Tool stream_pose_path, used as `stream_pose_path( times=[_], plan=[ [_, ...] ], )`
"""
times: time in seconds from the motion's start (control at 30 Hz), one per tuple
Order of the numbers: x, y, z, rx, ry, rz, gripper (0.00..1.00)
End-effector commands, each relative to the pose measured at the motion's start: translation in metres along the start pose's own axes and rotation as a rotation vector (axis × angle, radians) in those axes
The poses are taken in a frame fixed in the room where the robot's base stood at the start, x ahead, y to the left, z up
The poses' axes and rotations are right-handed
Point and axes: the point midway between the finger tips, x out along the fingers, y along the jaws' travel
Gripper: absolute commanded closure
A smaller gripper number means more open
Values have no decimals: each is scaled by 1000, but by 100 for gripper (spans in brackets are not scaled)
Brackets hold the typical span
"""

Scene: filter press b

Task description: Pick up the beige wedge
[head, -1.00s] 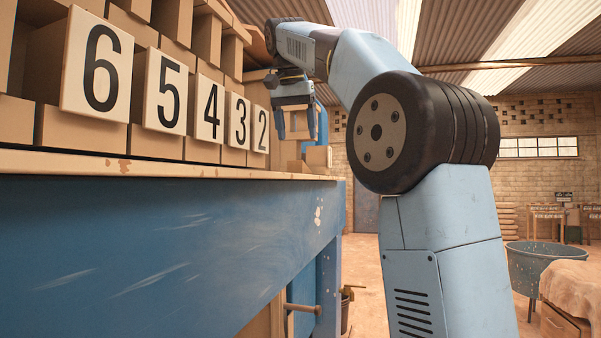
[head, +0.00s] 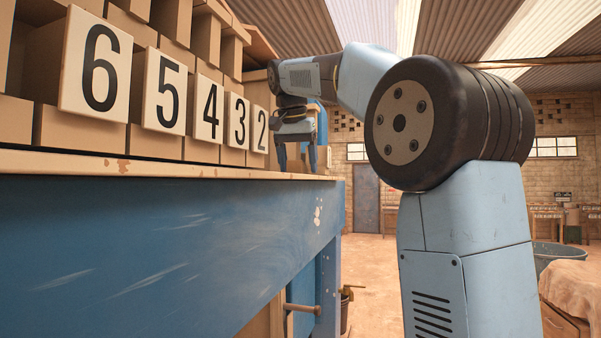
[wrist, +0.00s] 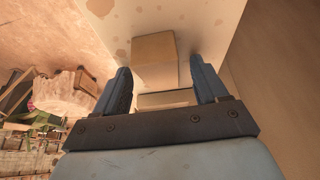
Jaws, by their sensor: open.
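The beige wedge (wrist: 154,48) shows in the wrist view as a plain, box-like beige block on the pale worktop, ahead of and between the fingertips. Its sloping shape cannot be made out. My gripper (wrist: 160,66) is open, with one blue finger on each side of the block's line and nothing visibly clamped.
The blue bench (head: 160,250) has a pale top. Beige boxes with number cards, such as the 2 card (head: 260,130), line its back left of my gripper. A beige wall-like surface (wrist: 280,80) stands close on the right in the wrist view. Open floor lies beyond the bench.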

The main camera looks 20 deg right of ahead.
Motion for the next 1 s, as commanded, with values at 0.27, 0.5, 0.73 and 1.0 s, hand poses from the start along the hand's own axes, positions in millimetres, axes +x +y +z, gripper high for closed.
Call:
stream_pose_path(
  times=[0.27,0.5,0.73,1.0],
  plan=[
    [0,0,0,0,0,0,41],
    [0,0,0,0,0,0,64],
    [0,0,0,0,0,0,83],
    [-2,0,-1,1,0,1,83]
  ],
)
